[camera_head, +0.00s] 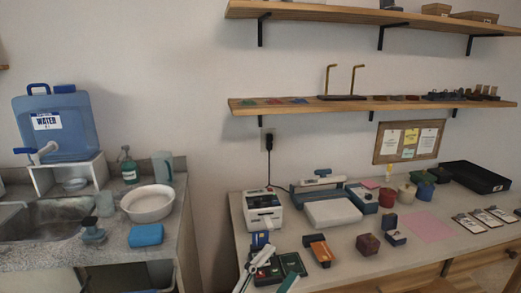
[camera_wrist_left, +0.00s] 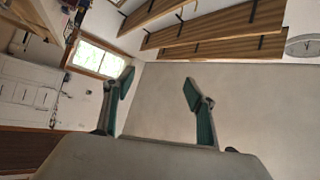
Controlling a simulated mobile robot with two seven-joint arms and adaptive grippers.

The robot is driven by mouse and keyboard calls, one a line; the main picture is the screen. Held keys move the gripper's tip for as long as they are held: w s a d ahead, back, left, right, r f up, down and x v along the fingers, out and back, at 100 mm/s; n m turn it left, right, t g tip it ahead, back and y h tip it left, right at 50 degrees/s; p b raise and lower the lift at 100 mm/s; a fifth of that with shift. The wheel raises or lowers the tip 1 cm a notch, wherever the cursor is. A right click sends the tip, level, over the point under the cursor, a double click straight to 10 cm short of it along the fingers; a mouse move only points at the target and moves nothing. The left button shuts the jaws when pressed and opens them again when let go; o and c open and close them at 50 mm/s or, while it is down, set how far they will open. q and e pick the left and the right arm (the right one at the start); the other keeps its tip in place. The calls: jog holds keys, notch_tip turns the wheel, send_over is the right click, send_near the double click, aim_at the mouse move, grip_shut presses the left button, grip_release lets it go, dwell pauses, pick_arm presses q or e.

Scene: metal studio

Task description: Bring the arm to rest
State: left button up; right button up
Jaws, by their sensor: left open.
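My left gripper (camera_head: 268,270) shows at the bottom of the head view, in front of the workbench's left end, partly cut off by the frame edge. In the left wrist view its two teal-padded fingers (camera_wrist_left: 158,86) stand wide apart with nothing between them. My right gripper is in neither view.
The workbench (camera_head: 345,262) carries a white label printer (camera_head: 263,210), a dark red box (camera_head: 368,244), an orange-and-black item (camera_head: 318,250) and a black tray (camera_head: 475,177). A sink counter with a white bowl (camera_head: 148,204) stands left, across a gap. Wooden shelves (camera_head: 300,107) hang above.

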pick_arm(q)
jog(key=s+a+f+n+y, duration=0.2)
jog(key=a+f+n+y, duration=0.35)
jog(key=f, duration=0.45)
jog(key=s+a+f+n+y, duration=0.2)
jog(key=a+f+n+y, duration=0.2)
jog(key=a+f+n, duration=0.45)
jog(key=s+a+f+n+g+y, duration=0.2)
jog(key=s+a+f+g, duration=0.1)
jog(key=s+f, duration=0.3)
jog(key=s+a+f+n+g+y+p, duration=0.1)
jog(key=s+a+f+g+y, duration=0.1)
jog(key=s+a+f, duration=0.4)
notch_tip(320, 180, down, 5)
jog(key=shift+s+a+f+n+g, duration=0.15)
jog(key=shift+s+a+n+g, duration=0.2)
jog(key=shift+s, duration=0.45)
jog(key=shift+d, duration=0.1)
